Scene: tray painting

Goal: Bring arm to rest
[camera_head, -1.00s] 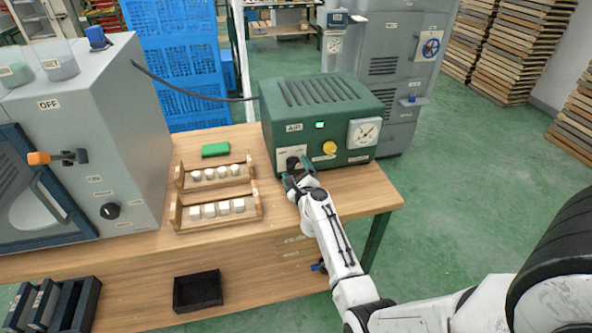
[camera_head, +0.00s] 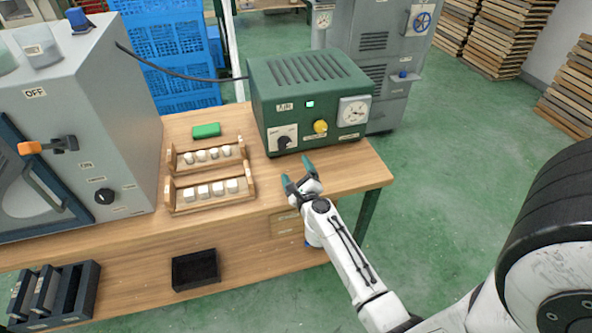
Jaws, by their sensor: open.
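My gripper (camera_head: 297,172) is open and empty, at the end of my white arm. Its two teal fingertips are spread apart over the right part of the wooden table (camera_head: 345,182). It is just in front of the green AIR box (camera_head: 311,90), below the box's black knob (camera_head: 284,142), with a visible gap between them. The box shows a lit green light, a yellow knob (camera_head: 320,127) and a round gauge (camera_head: 354,110).
Two wooden racks with small pale blocks, a rear one (camera_head: 237,153) and a front one (camera_head: 246,191), stand left of my gripper. A green block (camera_head: 206,130) lies behind them. A grey cabinet marked OFF (camera_head: 110,120) stands further left. A black tray (camera_head: 196,270) sits lower down.

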